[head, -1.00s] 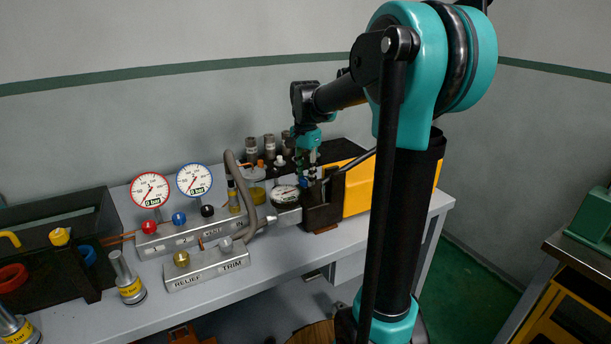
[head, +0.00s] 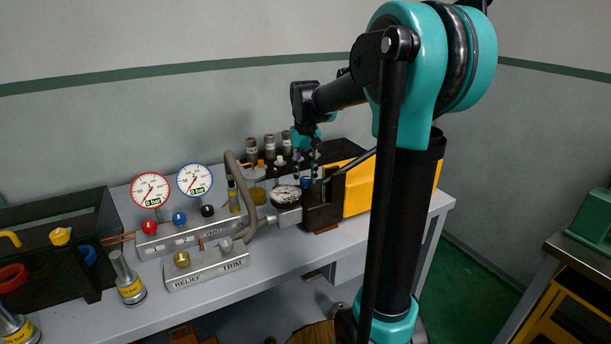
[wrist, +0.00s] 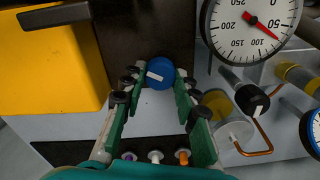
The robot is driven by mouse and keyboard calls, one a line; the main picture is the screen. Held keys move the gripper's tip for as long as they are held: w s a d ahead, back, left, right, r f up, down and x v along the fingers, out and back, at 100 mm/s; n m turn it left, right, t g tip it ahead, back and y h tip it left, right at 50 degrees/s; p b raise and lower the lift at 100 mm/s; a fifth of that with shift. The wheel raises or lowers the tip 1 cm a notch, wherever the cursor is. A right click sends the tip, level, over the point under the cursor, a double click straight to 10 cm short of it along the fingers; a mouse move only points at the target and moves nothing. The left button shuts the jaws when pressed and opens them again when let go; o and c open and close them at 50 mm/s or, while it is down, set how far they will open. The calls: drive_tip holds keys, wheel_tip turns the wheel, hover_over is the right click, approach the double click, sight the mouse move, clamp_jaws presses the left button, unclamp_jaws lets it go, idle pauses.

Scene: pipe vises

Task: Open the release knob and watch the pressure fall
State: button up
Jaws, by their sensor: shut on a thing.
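My gripper (wrist: 160,78) is shut on a round blue knob (wrist: 159,73) with a white pointer line. Its two fingertips sit on either side of the knob in the wrist view. In the head view my gripper (head: 306,168) points down over the same blue knob (head: 307,182), beside the yellow unit. A round white gauge (wrist: 255,28) is next to the knob in the wrist view, its top cut off.
Two upright dials, red-rimmed (head: 150,190) and blue-rimmed (head: 194,180), stand on the manifold at left. A grey block marked RELIEF and TRIM (head: 207,266) lies in front. A grey hose (head: 238,175) arches nearby. A yellow unit (head: 367,185) flanks the gripper at right.

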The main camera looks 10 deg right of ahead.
sight(305, 178)
drive_tip(key=shift+n, duration=2.2)
drive_tip(key=o, duration=1.2)
drive_tip(key=shift+c, duration=0.2)
wheel_tip(305, 178, up, 12)
